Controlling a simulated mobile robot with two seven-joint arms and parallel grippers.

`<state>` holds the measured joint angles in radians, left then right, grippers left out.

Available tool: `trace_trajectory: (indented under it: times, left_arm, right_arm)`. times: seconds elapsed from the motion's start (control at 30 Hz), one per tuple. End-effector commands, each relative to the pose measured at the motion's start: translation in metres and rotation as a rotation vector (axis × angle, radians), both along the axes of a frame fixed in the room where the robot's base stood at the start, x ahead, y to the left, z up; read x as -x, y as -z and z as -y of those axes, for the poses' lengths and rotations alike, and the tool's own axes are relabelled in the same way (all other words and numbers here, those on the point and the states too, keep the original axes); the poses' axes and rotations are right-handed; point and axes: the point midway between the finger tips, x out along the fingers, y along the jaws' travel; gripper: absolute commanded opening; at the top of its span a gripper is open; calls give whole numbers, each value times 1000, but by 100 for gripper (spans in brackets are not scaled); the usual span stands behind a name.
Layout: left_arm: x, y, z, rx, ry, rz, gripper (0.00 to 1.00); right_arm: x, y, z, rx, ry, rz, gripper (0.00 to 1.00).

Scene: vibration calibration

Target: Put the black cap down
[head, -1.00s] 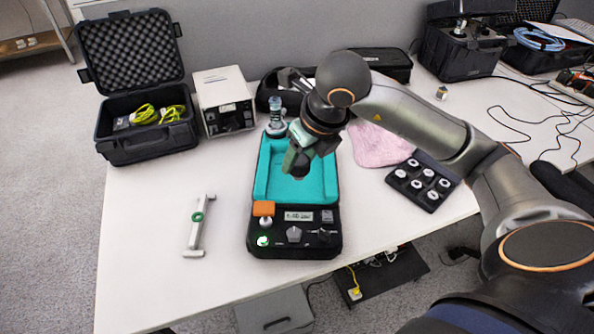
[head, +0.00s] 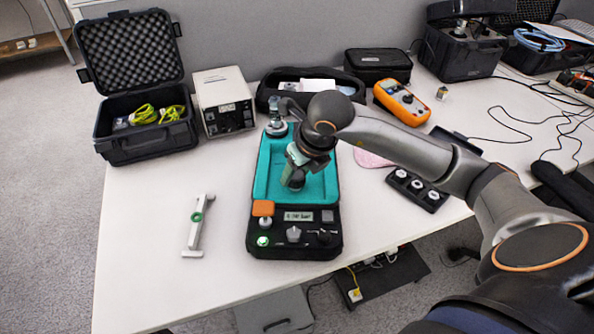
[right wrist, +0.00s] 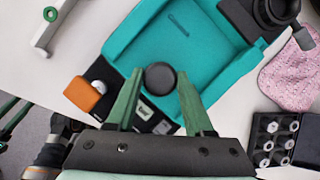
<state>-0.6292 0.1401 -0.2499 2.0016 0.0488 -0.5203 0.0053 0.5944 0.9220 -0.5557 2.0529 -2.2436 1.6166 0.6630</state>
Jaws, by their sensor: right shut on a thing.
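The black cap (right wrist: 160,78) is round and dark. In the right wrist view it sits between the green fingertips of my right gripper (right wrist: 160,90), which is shut on it. In the head view my right gripper (head: 291,182) points down over the teal tray (head: 266,170) of the black calibrator case (head: 268,247); the cap cannot be made out there. The wrist view shows the teal tray (right wrist: 175,45) behind the cap. Whether the cap touches the tray is not clear.
The control panel has an orange block (head: 263,208) and a display. A grey handle-like bracket (head: 196,228) lies left. A pink cloth (head: 370,159), a tray of fittings (head: 418,190) and an orange multimeter (head: 402,100) are right. A shaker-like device (head: 275,120) stands behind the case.

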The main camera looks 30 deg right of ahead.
Motion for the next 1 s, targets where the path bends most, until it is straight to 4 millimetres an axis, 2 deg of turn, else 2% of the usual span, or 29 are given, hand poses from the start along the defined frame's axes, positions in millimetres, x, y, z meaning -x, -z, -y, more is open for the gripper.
trace_trajectory:
  times: [0.07, 0.1, 0.33, 0.57, 0.7, 0.87, 1.0]
  left_arm:
    - [0, 6, 0, 0, 1, -3, 50]
    - [1, 4, 0, -1, 1, -5, 50]
    - [1, 4, 0, -1, 3, -6, 50]
    - [1, 3, 1, -1, 3, -5, 50]
    - [0, -4, 1, 0, 1, -1, 50]
    - [0, -6, 0, 0, 0, 4, 50]
    - [1, -6, -2, -3, -4, 2, 50]
  right_arm:
    - [0, 4, 0, 0, 0, 1, 0]
    - [0, 2, 0, 0, 0, 0, 57]
    - [0, 2, 0, 0, 0, 0, 82]
    - [0, 2, 0, 0, 0, 0, 82]
    - [1, -5, 0, 0, 0, 1, 82]
    - [11, -32, 1, 2, -1, 5, 82]
    - [23, -62, 2, 2, -1, 6, 82]
